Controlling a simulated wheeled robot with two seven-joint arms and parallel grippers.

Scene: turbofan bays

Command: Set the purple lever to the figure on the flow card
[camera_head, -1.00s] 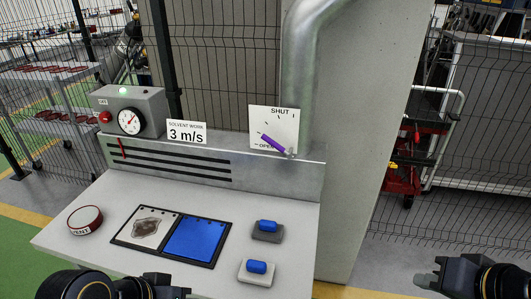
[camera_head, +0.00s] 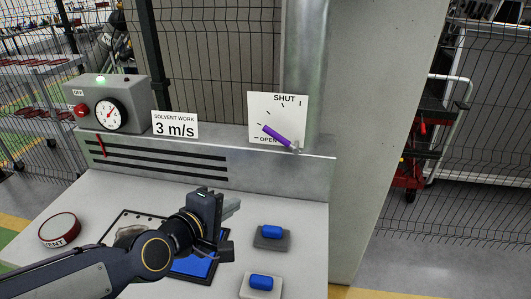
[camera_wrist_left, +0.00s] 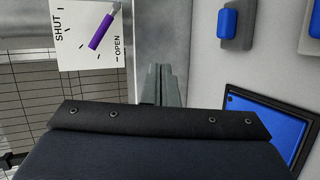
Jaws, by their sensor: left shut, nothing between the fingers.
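The purple lever (camera_head: 280,137) pivots at the lower right corner of a white plate (camera_head: 290,107) marked SHUT at the top and OPEN at the lower left. It points up and left, nearer OPEN than SHUT. It also shows in the left wrist view (camera_wrist_left: 102,31).
A slotted metal ledge (camera_head: 215,166) runs behind the bench. Two blue-topped blocks (camera_head: 271,232) (camera_head: 262,283), a blue panel (camera_head: 190,266) and a round VENT disc (camera_head: 59,229) are on the bench. A grey pipe (camera_head: 305,60) rises behind the plate.

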